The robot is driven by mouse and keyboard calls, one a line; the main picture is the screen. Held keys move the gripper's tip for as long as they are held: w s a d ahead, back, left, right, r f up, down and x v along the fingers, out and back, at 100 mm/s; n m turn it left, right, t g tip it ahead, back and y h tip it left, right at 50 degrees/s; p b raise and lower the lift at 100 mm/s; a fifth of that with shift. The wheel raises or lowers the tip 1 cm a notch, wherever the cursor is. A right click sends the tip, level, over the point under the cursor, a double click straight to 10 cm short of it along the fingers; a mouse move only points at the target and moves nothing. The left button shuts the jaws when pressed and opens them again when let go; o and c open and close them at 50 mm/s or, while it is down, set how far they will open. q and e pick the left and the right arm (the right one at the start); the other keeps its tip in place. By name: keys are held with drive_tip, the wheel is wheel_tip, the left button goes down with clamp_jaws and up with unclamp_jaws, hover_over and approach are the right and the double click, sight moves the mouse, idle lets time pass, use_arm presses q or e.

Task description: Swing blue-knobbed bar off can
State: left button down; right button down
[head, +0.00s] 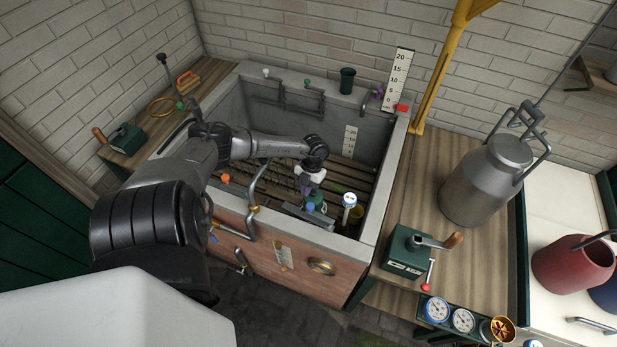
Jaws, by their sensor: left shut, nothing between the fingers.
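A small blue knob (311,207) shows inside the front wall of the stone tank, by a grey metal bar (318,219). My left arm reaches in from the left over the tank. My left gripper (307,190) points down just above the blue knob, shut and empty; I cannot tell whether it touches the knob. A green piece beside the knob is partly hidden by the gripper. A large grey can (485,185) with a raised handle stands on the wooden bench at right. No can is clearly visible under the bar. My right gripper is not in view.
The stone tank (345,243) has a slatted floor and a bent pipe (252,205) at its front. A white-topped post (349,200) stands right of the knob. A green crank box (408,252) sits on the right bench. A yellow post (438,70) rises behind.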

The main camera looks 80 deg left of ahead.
sight(296, 207)
use_arm(q)
drive_tip(key=shift+s+d+f+p, duration=0.1)
drive_tip(key=shift+s+d+p, duration=0.9)
drive_tip(key=shift+s+d, duration=0.45)
drive_tip(key=s+d+n+p, duration=0.1)
drive_tip(key=p, duration=0.1)
drive_tip(key=shift+s+p, duration=0.2)
drive_tip(key=shift+p, duration=0.1)
